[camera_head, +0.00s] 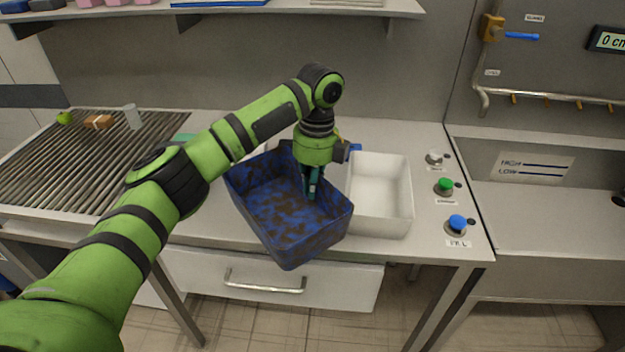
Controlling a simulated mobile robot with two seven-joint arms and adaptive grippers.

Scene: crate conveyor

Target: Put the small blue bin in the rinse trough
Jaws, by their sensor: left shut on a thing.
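The small blue bin (268,232) is blotched with brown inside and sits at the front of the counter in the picture, turned and somewhat tilted. Its near corner overlaps the counter's front edge. My left gripper (312,190) is shut on its back-right wall, with the fingers partly hidden by the wall. The rinse trough (530,222) is the grey metal basin at the right, with HIGH and LOW lines on its back wall. It looks empty. My right gripper is not in view.
A white bin (409,205) stands just right of the blue bin. Green, blue and grey buttons (456,225) line the counter's right end, beside the trough. A roller conveyor (75,165) lies left. A pipe with nozzles (550,101) runs above the trough. A shelf (300,13) hangs behind.

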